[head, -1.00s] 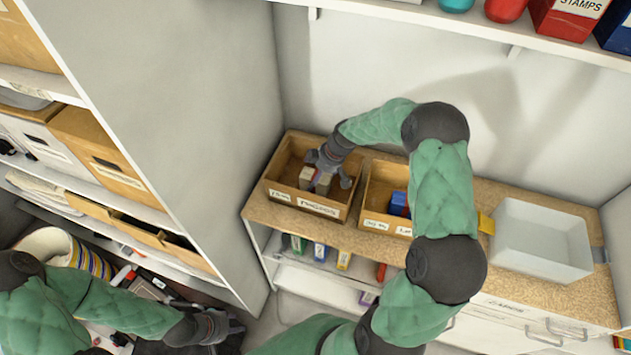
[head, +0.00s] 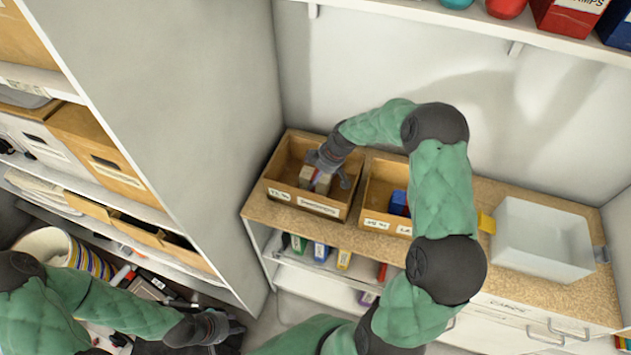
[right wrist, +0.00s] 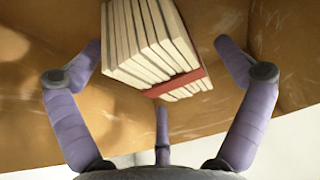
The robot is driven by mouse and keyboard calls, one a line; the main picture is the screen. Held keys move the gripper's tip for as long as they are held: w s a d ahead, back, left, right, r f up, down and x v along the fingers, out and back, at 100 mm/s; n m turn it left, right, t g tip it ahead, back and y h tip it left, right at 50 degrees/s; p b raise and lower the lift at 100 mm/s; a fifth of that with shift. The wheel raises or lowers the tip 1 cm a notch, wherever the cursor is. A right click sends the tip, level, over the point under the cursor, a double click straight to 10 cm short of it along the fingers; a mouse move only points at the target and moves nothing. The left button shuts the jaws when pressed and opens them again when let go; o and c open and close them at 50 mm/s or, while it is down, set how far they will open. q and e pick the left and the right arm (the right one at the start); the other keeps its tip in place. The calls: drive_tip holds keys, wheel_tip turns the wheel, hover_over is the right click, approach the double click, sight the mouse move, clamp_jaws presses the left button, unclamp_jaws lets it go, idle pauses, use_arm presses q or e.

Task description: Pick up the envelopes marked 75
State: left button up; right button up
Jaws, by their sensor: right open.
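A bundle of pale envelopes (right wrist: 148,40) with a red band (right wrist: 175,83) around it sits in the left wooden bin (head: 283,193). In the head view the bundle shows as small pale blocks (head: 322,183). No mark 75 can be read on it. My right gripper (head: 327,178) reaches down into this bin. In the right wrist view its fingers (right wrist: 162,70) are open, with the bundle between and beyond them, and there is a gap on both sides. My left gripper (head: 228,328) is low at the left, away from the bin, and its fingers are too unclear to judge.
A second wooden bin (head: 372,205) with blue and red items stands just right, partly behind my right arm. A translucent white tub (head: 545,240) is at the counter's right end. A shelf (head: 470,22) overhangs the back. A grey partition (head: 185,120) stands left.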

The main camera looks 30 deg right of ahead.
drive_tip(key=shift+f, duration=0.1)
idle(0.3)
drive_tip(key=c, duration=1.3)
drive_tip(key=shift+c, duration=0.2)
